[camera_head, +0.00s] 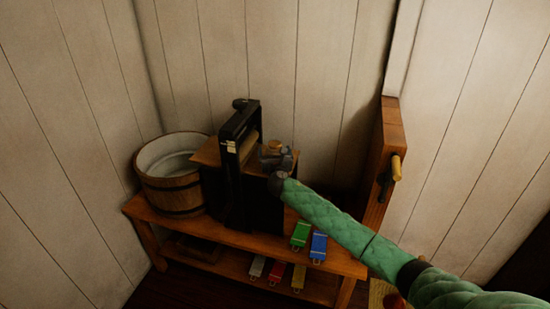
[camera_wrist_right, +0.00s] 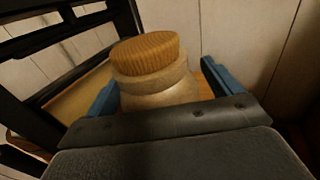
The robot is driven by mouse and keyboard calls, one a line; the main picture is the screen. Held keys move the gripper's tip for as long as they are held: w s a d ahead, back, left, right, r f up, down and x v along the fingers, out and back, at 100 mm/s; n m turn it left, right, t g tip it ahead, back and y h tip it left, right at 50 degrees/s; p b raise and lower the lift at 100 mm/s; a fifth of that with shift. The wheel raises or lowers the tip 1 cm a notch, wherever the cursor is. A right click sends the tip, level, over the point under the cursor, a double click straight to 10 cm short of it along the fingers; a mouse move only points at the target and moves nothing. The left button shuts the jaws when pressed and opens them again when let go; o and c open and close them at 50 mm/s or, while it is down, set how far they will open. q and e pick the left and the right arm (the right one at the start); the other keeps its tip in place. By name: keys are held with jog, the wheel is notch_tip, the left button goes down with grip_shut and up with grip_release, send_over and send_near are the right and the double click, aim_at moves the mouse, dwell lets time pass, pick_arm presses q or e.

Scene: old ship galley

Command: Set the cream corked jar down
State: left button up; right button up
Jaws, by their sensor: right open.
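The cream corked jar (camera_wrist_right: 158,94) stands upright between the two blue fingers of my right gripper (camera_wrist_right: 160,80) in the right wrist view. Its ribbed tan cork (camera_wrist_right: 146,54) is on top. The fingers are open, one on each side of the jar, with a gap visible on the right. In the head view my right gripper (camera_head: 277,160) is at the wooden top of a black rollered machine (camera_head: 238,140), and the jar's cork (camera_head: 273,146) shows above it. The jar's base is hidden by the gripper. My left gripper is not in view.
A wooden tub (camera_head: 172,190) stands left of the machine on a wooden bench (camera_head: 150,216). Green (camera_head: 301,234) and blue (camera_head: 318,246) blocks lie at its right, with several more below. A wooden post (camera_head: 388,140) rises at the right. White plank walls close in behind.

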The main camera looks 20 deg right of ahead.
jog(key=c, duration=1.3)
jog(key=shift+c, duration=0.8)
jog(key=shift+r, duration=0.15)
